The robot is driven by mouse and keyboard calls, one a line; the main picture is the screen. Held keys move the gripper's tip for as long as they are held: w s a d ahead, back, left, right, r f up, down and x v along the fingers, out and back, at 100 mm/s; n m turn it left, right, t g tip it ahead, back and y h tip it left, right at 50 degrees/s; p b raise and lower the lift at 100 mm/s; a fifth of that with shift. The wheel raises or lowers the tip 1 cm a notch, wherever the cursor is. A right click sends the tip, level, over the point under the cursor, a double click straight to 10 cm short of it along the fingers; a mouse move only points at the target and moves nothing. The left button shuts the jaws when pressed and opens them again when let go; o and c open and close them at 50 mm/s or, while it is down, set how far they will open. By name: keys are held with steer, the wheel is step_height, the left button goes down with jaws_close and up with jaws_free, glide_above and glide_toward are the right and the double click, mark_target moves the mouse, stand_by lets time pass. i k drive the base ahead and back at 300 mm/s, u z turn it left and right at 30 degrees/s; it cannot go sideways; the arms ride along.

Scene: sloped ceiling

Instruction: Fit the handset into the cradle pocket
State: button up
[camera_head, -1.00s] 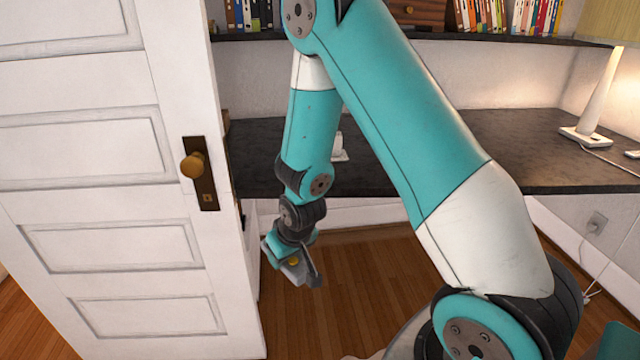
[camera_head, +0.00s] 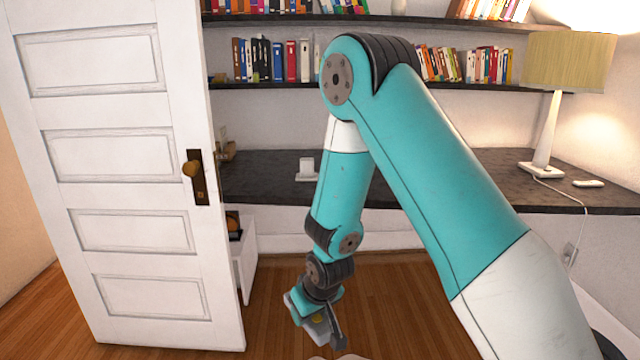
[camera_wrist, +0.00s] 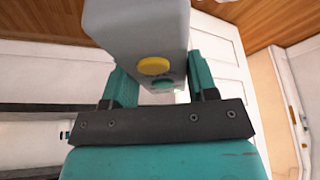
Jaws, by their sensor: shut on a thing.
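My gripper (camera_head: 317,322) hangs low over the wooden floor, in front of the desk. It is shut on the handset, a grey block with a yellow and a green button. The handset (camera_wrist: 140,25) fills the upper middle of the wrist view, between the two teal fingers. In the head view it is small and partly covered by the fingers. A small white stand (camera_head: 306,170) with an upright block on a flat base sits on the dark desk, left of my forearm. It may be the cradle; its pocket is too small to make out.
The dark desk (camera_head: 450,185) runs along the back wall under bookshelves. A lamp (camera_head: 545,140) and a small white object (camera_head: 588,183) are on its right. A white panelled door (camera_head: 120,180) stands at the left, with a white drawer unit (camera_head: 245,255) behind it. The floor before the desk is clear.

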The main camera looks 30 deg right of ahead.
mark_target(307, 173)
steer(key=z, duration=0.7)
steer(key=i, duration=1.5)
steer(key=u, duration=0.65)
